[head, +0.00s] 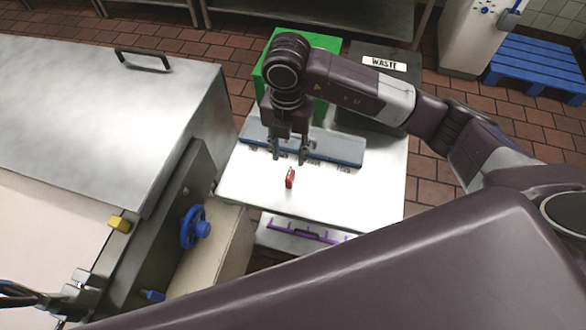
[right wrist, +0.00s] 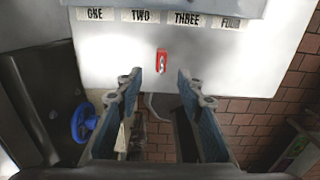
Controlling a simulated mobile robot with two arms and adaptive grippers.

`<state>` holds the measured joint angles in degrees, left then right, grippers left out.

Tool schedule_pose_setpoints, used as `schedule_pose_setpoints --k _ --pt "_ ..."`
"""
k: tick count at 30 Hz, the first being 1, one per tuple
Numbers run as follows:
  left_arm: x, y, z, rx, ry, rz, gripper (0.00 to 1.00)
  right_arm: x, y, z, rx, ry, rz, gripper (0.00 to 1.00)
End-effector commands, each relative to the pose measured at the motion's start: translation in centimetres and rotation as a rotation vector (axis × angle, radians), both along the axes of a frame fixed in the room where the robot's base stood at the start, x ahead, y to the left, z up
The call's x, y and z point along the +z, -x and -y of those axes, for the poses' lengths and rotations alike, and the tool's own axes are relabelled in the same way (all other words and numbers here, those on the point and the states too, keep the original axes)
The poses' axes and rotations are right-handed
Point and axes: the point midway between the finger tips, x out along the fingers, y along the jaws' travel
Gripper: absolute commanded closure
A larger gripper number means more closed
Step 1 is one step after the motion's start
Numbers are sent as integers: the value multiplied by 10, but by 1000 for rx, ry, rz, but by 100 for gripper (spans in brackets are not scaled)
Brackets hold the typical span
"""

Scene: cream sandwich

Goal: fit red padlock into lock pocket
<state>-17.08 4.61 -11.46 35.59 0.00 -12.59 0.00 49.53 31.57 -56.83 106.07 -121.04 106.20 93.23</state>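The small red padlock (head: 290,177) stands on the white tabletop, in front of a blue-grey holder (head: 340,152). In the right wrist view the red padlock (right wrist: 161,60) is between and just beyond the fingertips. My right gripper (head: 290,160) points down above the table, close to the padlock. In the right wrist view my right gripper (right wrist: 160,72) is open, with nothing between its fingers. The holder has labels ONE to FOUR along its front; its pockets cannot be made out. Part of my left gripper (head: 80,292) shows at the lower left; its fingers are unclear.
A green bin (head: 330,45) and a dark WASTE bin (head: 385,95) stand behind the table. A purple rack (head: 300,232) is below its front edge. A steel machine with a blue handwheel (head: 195,228) is on the left. The tabletop around the padlock is clear.

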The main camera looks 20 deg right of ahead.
Motion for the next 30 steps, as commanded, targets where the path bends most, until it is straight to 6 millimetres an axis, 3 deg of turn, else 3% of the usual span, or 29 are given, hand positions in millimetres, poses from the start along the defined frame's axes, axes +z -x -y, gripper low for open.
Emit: schedule_pose_setpoints --k 11,18,26,30 --pt "19 6 0 1 -1 -8 67 -38 3 1 -13 3 -5 65" --pt "30 6 0 1 -1 -8 67 -72 2 1 -12 2 -2 65" --pt "29 5 0 1 0 -7 67 -77 2 1 -11 1 -1 65" --pt "29 4 0 1 0 -6 67 -77 2 1 -11 1 -1 78"
